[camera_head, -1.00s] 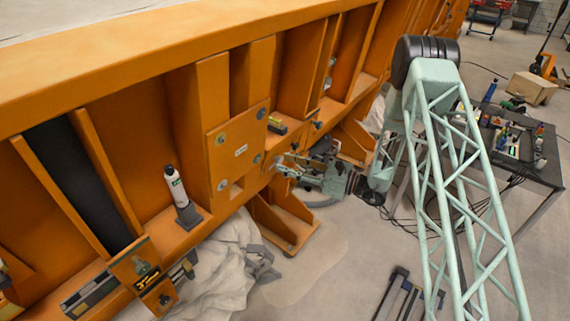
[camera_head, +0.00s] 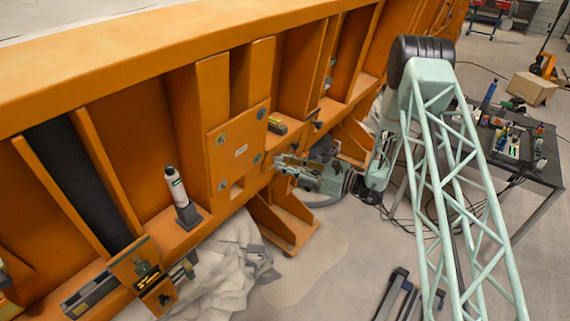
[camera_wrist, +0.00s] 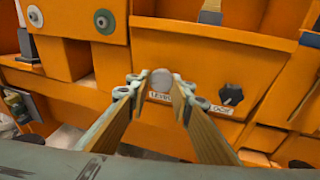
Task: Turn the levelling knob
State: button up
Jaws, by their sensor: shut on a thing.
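A round grey levelling knob (camera_wrist: 161,80) stands out from the orange front panel in the wrist view. A white label (camera_wrist: 165,98) beginning "LEVE" is just below it, partly hidden by my fingers. My gripper (camera_wrist: 162,86) has one fingertip on each side of the knob and is shut on it. In the head view my gripper (camera_head: 283,164) reaches the orange frame (camera_head: 150,75) from the right, and the knob is too small to make out there.
A black knob (camera_wrist: 231,93) is on the same panel, right of my gripper. An orange plate with bolts (camera_head: 238,150) is left of my gripper, and a white bottle (camera_head: 176,187) stands on the frame's ledge. A grey cloth (camera_head: 222,262) lies below.

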jog(key=shift+n+b, duration=0.3)
jog(key=shift+b, duration=0.05)
jog(key=shift+r+n+t+h+b, duration=0.1)
jog(key=shift+n+t+h+b, duration=0.4)
jog(key=shift+n+b, duration=0.85)
jog(key=shift+r+n+t+h+b, duration=0.1)
jog(key=shift+n+t+h+b, duration=0.35)
jog(key=shift+n+b, duration=0.9)
jog(key=shift+m+b, duration=0.3)
jog(key=shift+b, duration=0.15)
jog(key=o, duration=0.8)
jog(key=shift+d, duration=0.1)
jog(key=shift+s+d, duration=0.1)
jog(key=v, duration=1.1)
jog(key=shift+s+d+r, duration=0.15)
jog(key=shift+d, duration=0.15)
